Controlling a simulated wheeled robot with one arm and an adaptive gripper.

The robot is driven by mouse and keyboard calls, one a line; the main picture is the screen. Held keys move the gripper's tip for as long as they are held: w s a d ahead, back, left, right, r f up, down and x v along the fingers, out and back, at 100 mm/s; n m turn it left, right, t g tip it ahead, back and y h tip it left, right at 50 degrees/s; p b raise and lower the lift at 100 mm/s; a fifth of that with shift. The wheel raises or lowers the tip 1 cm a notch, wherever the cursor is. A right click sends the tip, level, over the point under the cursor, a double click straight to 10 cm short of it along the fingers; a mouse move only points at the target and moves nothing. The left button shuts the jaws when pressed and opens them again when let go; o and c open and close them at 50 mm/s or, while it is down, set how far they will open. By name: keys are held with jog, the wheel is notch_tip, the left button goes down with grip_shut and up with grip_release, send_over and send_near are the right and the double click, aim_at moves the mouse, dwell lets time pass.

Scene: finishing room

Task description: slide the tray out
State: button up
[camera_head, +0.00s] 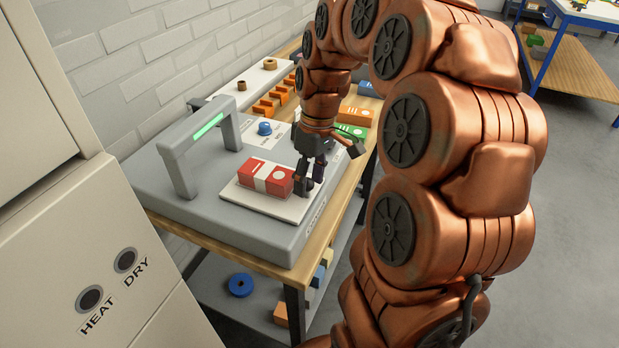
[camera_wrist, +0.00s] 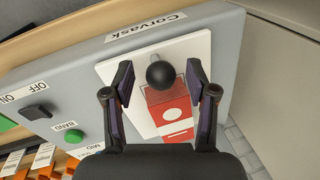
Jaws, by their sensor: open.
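The tray (camera_head: 244,198) is a flat white plate on the grey machine (camera_head: 205,222), with a red and white box (camera_head: 265,176) on top. In the wrist view the tray (camera_wrist: 195,48) carries a round black knob (camera_wrist: 160,74) near its edge, beside the red box (camera_wrist: 170,103). My gripper (camera_head: 318,172) is over the tray's right end. In the wrist view my gripper (camera_wrist: 159,82) is open, with one finger on each side of the knob and visible gaps to it.
A grey arch (camera_head: 186,150) with a green light spans the machine. A cabinet (camera_head: 95,250) marked HEAT and DRY stands close on the left. Orange and green boxes (camera_head: 352,131) lie behind my gripper. The floor (camera_head: 580,190) on the right is clear.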

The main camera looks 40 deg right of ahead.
jog(key=shift+r, duration=0.1)
notch_tip(320, 180, up, 12)
jog(key=d, duration=0.2)
jog(key=shift+w+f, duration=0.25)
jog(key=shift+w, duration=0.2)
dwell(0.5)
